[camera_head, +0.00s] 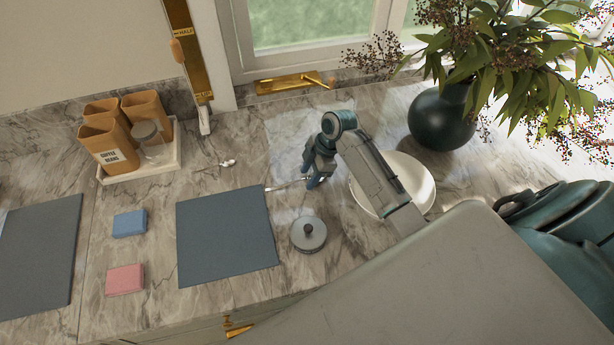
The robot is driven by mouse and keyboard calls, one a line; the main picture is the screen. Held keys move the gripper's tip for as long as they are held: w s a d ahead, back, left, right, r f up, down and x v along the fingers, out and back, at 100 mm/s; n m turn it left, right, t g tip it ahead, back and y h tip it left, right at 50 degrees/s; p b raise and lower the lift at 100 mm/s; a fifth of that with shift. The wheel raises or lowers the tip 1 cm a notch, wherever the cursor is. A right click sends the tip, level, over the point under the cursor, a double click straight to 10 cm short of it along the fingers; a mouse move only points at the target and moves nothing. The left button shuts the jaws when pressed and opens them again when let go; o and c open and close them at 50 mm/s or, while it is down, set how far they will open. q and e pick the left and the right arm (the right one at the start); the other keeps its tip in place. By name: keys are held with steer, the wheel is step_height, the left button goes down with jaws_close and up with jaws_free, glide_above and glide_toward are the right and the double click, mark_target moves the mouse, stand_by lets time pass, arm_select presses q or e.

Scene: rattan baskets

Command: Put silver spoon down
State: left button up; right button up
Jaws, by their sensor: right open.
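The silver spoon (284,186) shows as a thin bright strip beside the upper right corner of the dark grey-blue mat (226,237). Its right end is hidden at my right gripper (312,183). My right gripper points down at the counter, open, with its fingers at the spoon's right end. I cannot tell whether the fingers touch the spoon. My left gripper is not in view.
A white plate (422,178) lies behind my right forearm. A round silver lid (308,234) sits right of the mat. A dark vase (441,117) stands at the back right. Blue (130,223) and pink (125,279) blocks and a canister tray (140,171) are left.

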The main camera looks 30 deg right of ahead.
jaws_close()
stand_by(0.4)
